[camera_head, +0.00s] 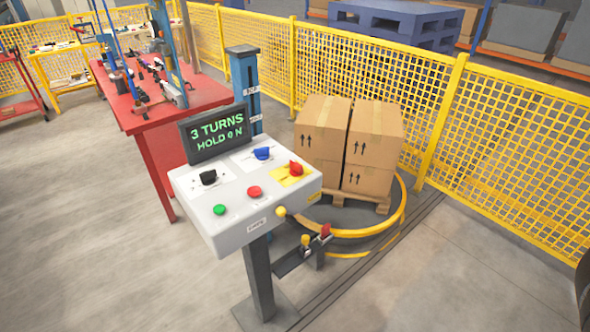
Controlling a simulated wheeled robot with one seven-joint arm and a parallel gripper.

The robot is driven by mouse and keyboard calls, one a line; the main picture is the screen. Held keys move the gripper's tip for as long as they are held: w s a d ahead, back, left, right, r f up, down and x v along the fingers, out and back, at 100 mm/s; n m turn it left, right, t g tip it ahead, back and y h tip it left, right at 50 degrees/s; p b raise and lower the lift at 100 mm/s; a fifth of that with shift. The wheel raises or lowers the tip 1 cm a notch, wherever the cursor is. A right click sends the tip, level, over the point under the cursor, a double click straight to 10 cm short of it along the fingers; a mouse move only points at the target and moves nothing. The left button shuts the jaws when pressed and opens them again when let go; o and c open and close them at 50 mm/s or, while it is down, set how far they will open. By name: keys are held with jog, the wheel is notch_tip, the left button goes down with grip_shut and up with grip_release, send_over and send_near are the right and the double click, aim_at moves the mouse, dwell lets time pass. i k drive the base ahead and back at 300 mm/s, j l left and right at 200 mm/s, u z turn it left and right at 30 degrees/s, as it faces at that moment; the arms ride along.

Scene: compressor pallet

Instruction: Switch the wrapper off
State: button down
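The wrapper's control panel (237,222) is a white sloped box on a grey post, in the middle of the head view. Its dark screen (217,134) reads "3 TURNS HOLD ON" in green. On its face are a black knob (208,178), a blue knob (262,153), a red rotary handle (296,168) on a yellow plate, a green button (220,209) and a red button (254,191). A yellow knob (281,211) is on the front edge. Behind stands the wrapper with a blue mast (245,85) and a yellow ring (402,205) around a pallet of cartons (375,135). My gripper is not in view.
A low pedal unit with yellow and red knobs (325,232) stands right of the post. A red workbench (205,92) with tools is behind left. Yellow mesh fencing (500,130) runs along the back and right. The grey floor is clear at left and front right.

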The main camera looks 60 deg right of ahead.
aim_at(296, 170)
jog(key=i+l+z, duration=0.25)
jog(key=i, duration=0.2)
jog(key=i+z, duration=0.25)
jog(key=i, duration=0.25)
jog(key=k+l+z, duration=0.55)
jog(key=k+l, duration=0.1)
jog(key=k, duration=0.1)
